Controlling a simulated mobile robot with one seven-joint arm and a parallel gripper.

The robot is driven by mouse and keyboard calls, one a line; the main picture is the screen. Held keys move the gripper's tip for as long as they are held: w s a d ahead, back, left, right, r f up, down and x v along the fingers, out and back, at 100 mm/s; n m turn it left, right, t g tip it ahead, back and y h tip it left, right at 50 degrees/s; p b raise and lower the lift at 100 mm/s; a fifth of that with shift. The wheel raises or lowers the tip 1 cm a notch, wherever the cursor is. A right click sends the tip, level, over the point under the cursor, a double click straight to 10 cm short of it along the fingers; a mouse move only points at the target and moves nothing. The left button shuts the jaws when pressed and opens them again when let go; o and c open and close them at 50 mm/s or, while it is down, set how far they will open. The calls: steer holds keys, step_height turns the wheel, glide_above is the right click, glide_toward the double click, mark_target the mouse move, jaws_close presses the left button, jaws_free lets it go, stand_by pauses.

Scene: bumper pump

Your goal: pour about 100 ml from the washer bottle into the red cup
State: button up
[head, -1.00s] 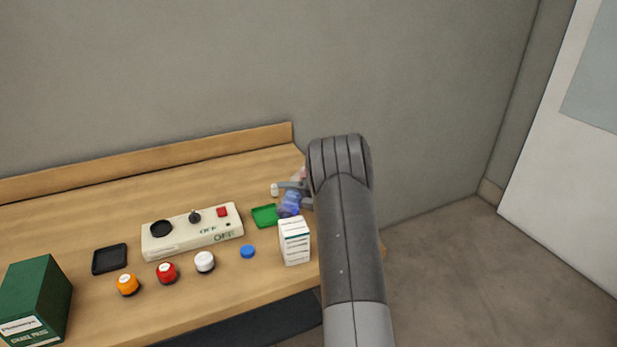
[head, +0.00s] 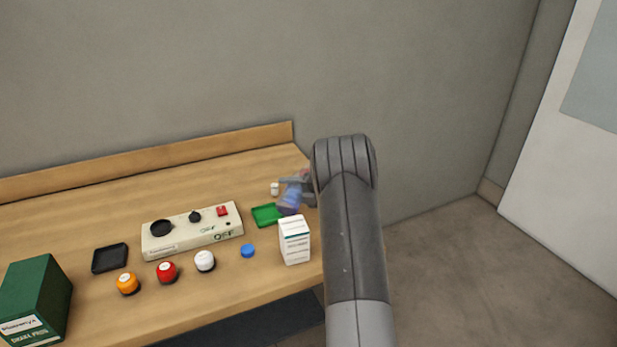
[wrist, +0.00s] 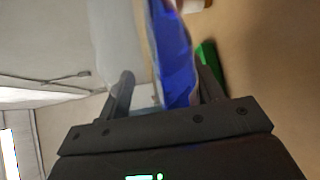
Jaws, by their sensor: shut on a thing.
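My gripper (head: 296,185) is shut on the blue, see-through washer bottle (head: 290,200), at the right end of the bench. The bottle leans in the head view, beside the green tray's right edge; I cannot tell whether it touches the bench. In the wrist view, the bottle (wrist: 176,60) shows as a blue body between the two dark fingers (wrist: 165,88). A small reddish patch shows by the gripper in the head view, and another at the top of the wrist view. I cannot tell whether either is the red cup. My arm hides part of this area.
A green tray (head: 266,215) and a white labelled box (head: 294,241) stand close to the bottle. A small white item (head: 274,188) is behind.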

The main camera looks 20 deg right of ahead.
steer(key=shift+r+m+p, duration=0.4)
steer(key=shift+r+m, duration=0.1)
steer(key=shift+r, duration=0.2)
stand_by(0.6)
steer(key=shift+s, duration=0.1)
steer(key=shift+s+a, duration=0.1)
steer(key=shift+a, duration=0.05)
steer(key=shift+a+r, duration=0.1)
stand_by(0.4)
steer(key=shift+r+m, duration=0.35)
steer(key=shift+m, duration=0.05)
stand_by(1.5)
steer(key=shift+f, duration=0.1)
step_height(320, 180, down, 2)
steer(key=shift+s+f+n, duration=0.1)
steer(key=shift+f+n, duration=0.1)
steer(key=shift+n, duration=0.7)
steer(key=shift+s+a+n, duration=0.1)
steer(key=shift+s+n, duration=0.05)
steer(key=shift+n, duration=0.35)
steer(key=shift+a+n, duration=0.1)
steer(key=shift+n, duration=0.2)
